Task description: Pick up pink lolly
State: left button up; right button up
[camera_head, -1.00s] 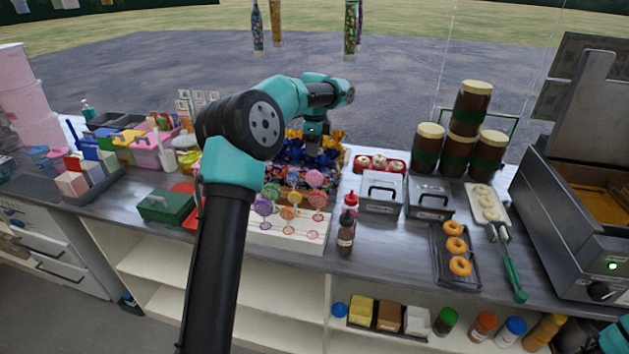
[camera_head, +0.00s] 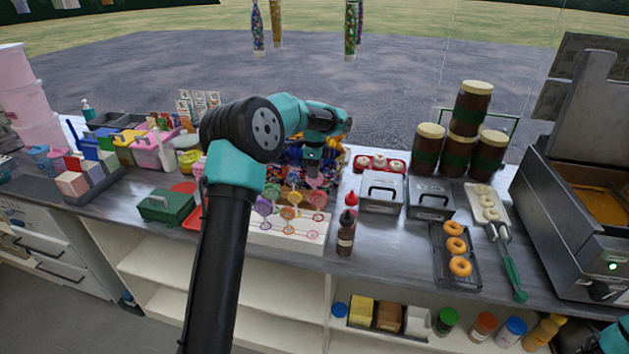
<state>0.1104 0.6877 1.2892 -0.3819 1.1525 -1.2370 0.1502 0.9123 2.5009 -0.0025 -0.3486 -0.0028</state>
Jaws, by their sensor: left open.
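The lolly stand (camera_head: 262,238) is a white block on the counter, left of the middle, with several round coloured lollies standing in it. A pink lolly (camera_head: 315,183) stands in its back right part, its upper part partly covered by my gripper. A red-pink lolly (camera_head: 318,199) stands just in front of it, with purple and orange lollies to the left. My left gripper (camera_head: 313,170) points down at the top of the pink lolly and is open; whether its fingers touch the lolly is too small to tell. My right gripper is out of view.
A bin of shiny wrapped sweets (camera_head: 290,152) is behind the stand. A dark sauce bottle (camera_head: 346,232) with a red bottle behind it stands close on the right. A green box (camera_head: 166,205) is to the left. Grey lidded boxes (camera_head: 381,193) are further right.

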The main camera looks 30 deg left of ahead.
aim_at(314, 184)
pick_arm(q)
jog(key=shift+s+f, duration=0.1)
jog(key=shift+f, duration=1.9)
jog(key=shift+c, duration=0.2)
grip_shut()
